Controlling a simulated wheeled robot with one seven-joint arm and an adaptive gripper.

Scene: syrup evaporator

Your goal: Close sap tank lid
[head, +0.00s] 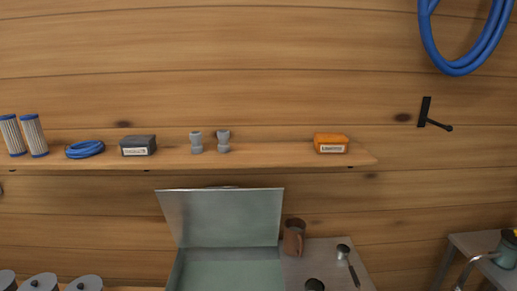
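The sap tank lid (226,217) is a grey metal panel standing up and leaning back against the wooden wall side, below the shelf. It is open. The tank (176,274) below it is a grey metal box cut off by the bottom edge of the head view, with a pale greenish inside (231,268) showing. My gripper is not in view.
Right of the tank is a grey metal top with a brown fitting (293,237) close to the lid's right edge. A wall shelf (270,155) with small items runs above the lid. A metal table (473,244) stands at right.

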